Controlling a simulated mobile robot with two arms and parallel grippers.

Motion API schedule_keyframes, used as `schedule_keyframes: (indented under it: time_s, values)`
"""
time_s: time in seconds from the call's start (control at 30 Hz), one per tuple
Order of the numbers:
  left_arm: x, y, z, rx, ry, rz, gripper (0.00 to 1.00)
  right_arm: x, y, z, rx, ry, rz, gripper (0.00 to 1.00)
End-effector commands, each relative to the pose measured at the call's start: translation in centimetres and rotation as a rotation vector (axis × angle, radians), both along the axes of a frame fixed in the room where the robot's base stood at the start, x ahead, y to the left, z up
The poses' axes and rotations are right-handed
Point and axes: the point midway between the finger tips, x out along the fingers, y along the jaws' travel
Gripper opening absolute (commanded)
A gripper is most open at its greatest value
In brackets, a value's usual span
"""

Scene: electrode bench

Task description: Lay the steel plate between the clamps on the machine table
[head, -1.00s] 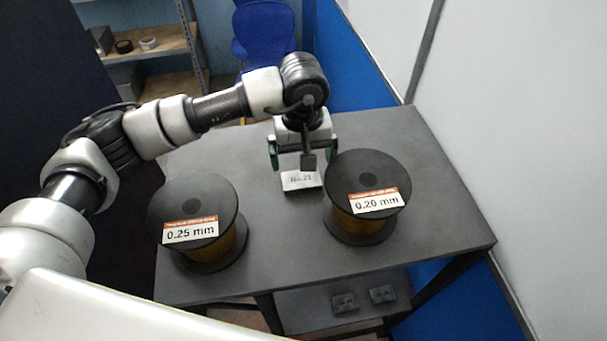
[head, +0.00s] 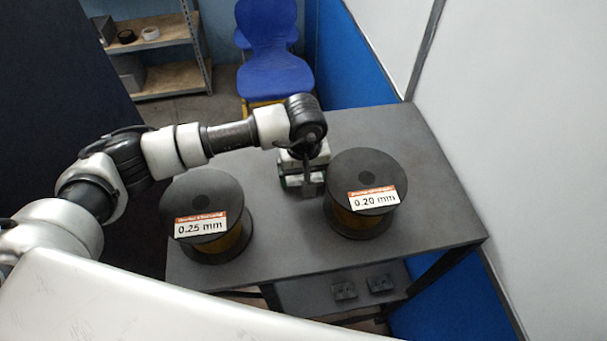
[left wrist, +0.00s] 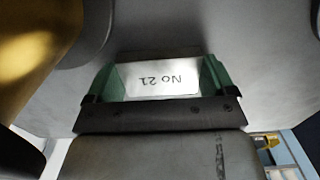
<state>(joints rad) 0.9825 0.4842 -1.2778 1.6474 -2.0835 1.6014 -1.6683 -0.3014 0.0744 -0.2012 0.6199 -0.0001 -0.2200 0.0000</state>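The steel plate (left wrist: 160,78), a bright metal piece marked "No 21", lies between the green finger pads of my left gripper (left wrist: 162,80) in the left wrist view. Both pads meet its ends with no gap that I can see. In the head view my left gripper (head: 303,187) is low over the grey bench between two spools and hides most of the plate. Two small dark blocks, which look like the clamps (head: 344,290) (head: 381,284), sit on a lower grey surface at the front. My right gripper is not in view.
A spool marked 0.25 mm (head: 202,190) stands left of my left gripper, and one marked 0.20 mm (head: 367,178) stands close on its right. The right part of the bench (head: 440,205) is clear. A blue chair (head: 275,65) and shelves (head: 165,78) are behind.

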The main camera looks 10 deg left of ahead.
Motion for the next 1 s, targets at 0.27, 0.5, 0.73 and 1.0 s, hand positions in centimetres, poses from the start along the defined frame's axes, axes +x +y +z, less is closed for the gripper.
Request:
schedule_keyframes:
  time_s: [0.27, 0.5, 0.73, 1.0]
  values:
    - [0.1, 0.0, 0.2, -0.002, -0.003, 0.0, 0.36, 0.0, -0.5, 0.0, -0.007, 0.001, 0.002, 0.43]
    - [0.1, 0.0, 0.3, -0.002, -0.003, 0.0, 0.35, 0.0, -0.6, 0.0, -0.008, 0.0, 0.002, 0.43]
    - [0.2, 0.0, 1.7, -0.003, -0.006, 0.0, 0.35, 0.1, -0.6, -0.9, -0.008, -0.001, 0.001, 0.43]
    - [0.2, 0.0, 6.1, -0.003, -0.009, -0.001, 0.35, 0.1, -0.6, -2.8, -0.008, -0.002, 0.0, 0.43]
